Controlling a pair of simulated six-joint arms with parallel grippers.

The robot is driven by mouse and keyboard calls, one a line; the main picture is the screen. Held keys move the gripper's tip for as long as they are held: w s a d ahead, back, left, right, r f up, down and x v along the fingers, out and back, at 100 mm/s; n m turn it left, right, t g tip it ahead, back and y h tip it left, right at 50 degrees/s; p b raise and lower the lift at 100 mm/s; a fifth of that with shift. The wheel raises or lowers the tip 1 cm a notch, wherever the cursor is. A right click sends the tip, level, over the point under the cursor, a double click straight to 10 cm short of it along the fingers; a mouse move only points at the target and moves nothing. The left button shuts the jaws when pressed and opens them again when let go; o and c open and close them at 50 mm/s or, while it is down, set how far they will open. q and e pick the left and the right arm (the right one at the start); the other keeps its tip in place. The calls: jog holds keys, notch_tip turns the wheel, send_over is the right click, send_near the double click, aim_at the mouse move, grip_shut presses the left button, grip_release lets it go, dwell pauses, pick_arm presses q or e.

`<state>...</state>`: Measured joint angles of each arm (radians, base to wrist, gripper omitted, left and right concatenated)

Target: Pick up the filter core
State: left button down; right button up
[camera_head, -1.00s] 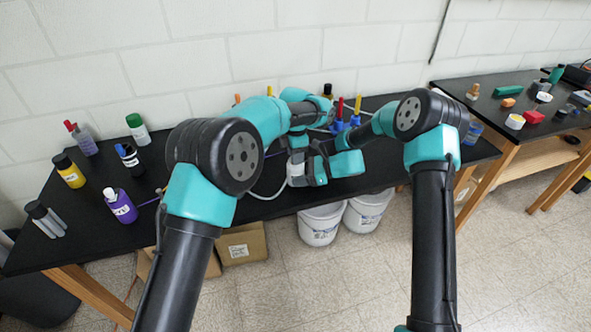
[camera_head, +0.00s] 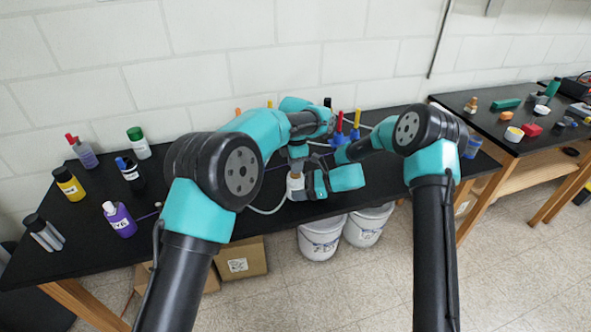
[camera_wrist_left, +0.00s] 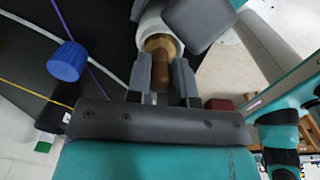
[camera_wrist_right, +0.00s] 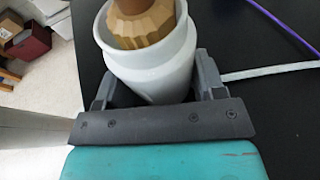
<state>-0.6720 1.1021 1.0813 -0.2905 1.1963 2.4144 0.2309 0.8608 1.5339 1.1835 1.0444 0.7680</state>
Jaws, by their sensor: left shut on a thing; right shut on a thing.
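The filter core (camera_wrist_right: 142,25) is a brown, faceted piece standing in the mouth of a white cylindrical housing (camera_wrist_right: 150,70) in the right wrist view. In the left wrist view, the core's narrow brown stem (camera_wrist_left: 160,70) is between the fingers of my left gripper (camera_wrist_left: 160,78), which is shut on it. My right gripper (camera_wrist_right: 155,85) is shut around the white housing, also seen in the head view (camera_head: 295,186). The core's lower part is hidden inside the housing. In the head view the core is hidden by my left gripper.
The black bench (camera_head: 90,230) carries bottles on the left, including a purple one (camera_head: 120,220) and a yellow one (camera_head: 69,185). Blue-capped tools (camera_head: 345,135) stand behind the grippers. A pale hose (camera_head: 268,208) curves beside the housing. White buckets (camera_head: 321,237) stand below the bench.

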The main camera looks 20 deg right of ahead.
pick_arm(q)
notch_tip(320, 180, up, 16)
jog(key=shift+r, duration=0.2)
dwell(0.4)
pick_arm(e)
jog(key=o, duration=0.8)
jog(key=v, duration=1.2)
